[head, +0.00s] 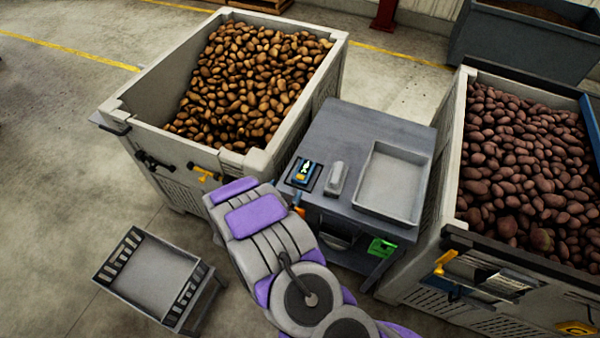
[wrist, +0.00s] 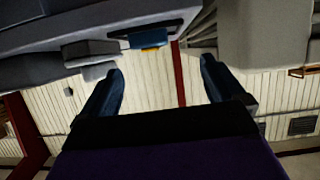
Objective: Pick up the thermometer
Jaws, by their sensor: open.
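A small blue device with a yellow part (head: 303,172) lies on a dark pad near the left edge of the grey table; it may be the thermometer, but it is too small to be sure. In the wrist view, a blue and yellow item (wrist: 153,39), seemingly the same device, shows at the top, beyond the fingertips. My gripper (wrist: 161,66) is open, with nothing between its dark blue fingers. In the head view my purple and grey arm reaches up beside the table's left front, and the fingers cannot be made out.
The grey table (head: 350,125) also holds a grey block (head: 337,180) and a shallow grey tray (head: 419,156). Potato bins stand left (head: 115,104) and right (head: 450,150) of it. A low slotted tray stand (head: 150,275) is at lower left. Floor at far left is clear.

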